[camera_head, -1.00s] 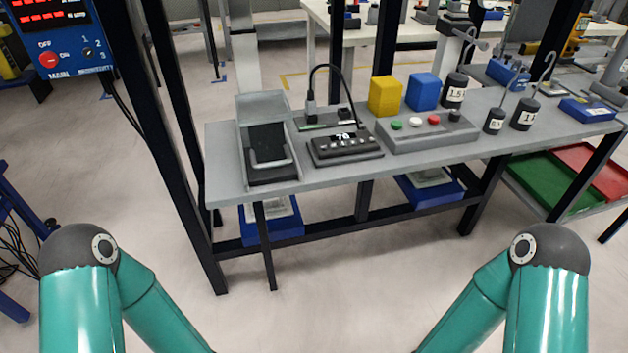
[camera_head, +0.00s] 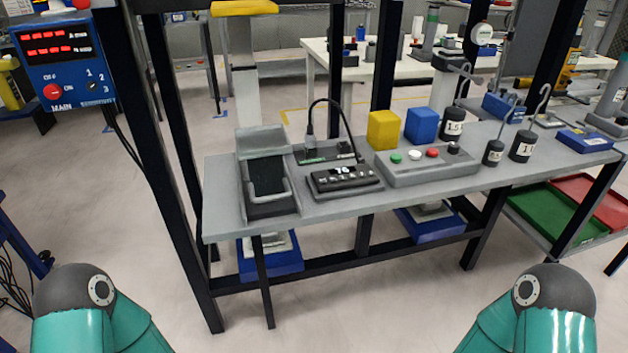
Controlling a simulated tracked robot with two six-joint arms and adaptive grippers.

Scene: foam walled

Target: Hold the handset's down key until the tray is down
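A dark handset (camera_head: 345,182) with a small lit display, seemingly reading 70, and a row of small keys lies on the grey bench (camera_head: 330,209). Its key markings are too small to read. A black cable (camera_head: 336,105) arches up from a connector behind it. A grey tray-like holder (camera_head: 267,205) with a dark inside and raised back stands left of the handset on the bench; I cannot tell for sure that it is the tray. Neither gripper is in view. Only my teal arm links show at the bottom left and right corners, apart from the bench.
A grey button box (camera_head: 430,169) with green, white and red buttons stands right of the handset. Yellow (camera_head: 383,131) and blue (camera_head: 421,126) blocks and hooked black weights (camera_head: 522,146) are behind and beside it. Dark frame posts flank the bench. The floor in front is clear.

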